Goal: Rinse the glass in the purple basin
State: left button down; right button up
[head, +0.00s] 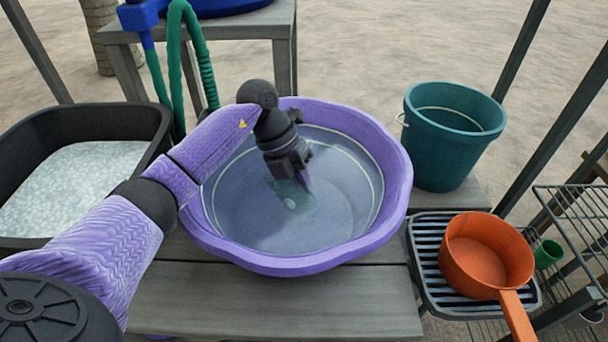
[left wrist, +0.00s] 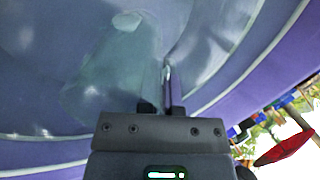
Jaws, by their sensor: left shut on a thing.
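The purple basin (head: 393,215) stands on a grey slatted bench and holds clear water. My left gripper (head: 298,182) reaches into it, pointing down, and is shut on the glass (head: 291,205). The glass is clear and hard to make out; its lower part appears to be in the water. In the left wrist view the glass (left wrist: 112,75) shows as a pale, see-through shape by the fingers of my left gripper (left wrist: 160,88), with the basin's wall (left wrist: 255,75) to the right. I cannot tell whether the glass touches the basin's floor. My right gripper is not in view.
A black tub (head: 150,122) with cloudy, foamy-looking contents is on the left. A teal bucket (head: 435,150) stands behind right. An orange pan (head: 515,265) rests on a dark slatted rack (head: 428,262) at right. A green hose (head: 174,70) rises behind the basin. The front bench boards are clear.

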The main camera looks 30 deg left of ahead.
pick_arm(q)
jog(key=shift+f, duration=0.45)
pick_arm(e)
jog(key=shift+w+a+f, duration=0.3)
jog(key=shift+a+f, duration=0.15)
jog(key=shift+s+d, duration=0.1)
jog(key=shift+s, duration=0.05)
pick_arm(q)
jog(key=shift+f, duration=0.2)
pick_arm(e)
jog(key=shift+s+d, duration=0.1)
pick_arm(q)
jog(key=shift+f+b, duration=0.35)
jog(key=shift+b, duration=0.05)
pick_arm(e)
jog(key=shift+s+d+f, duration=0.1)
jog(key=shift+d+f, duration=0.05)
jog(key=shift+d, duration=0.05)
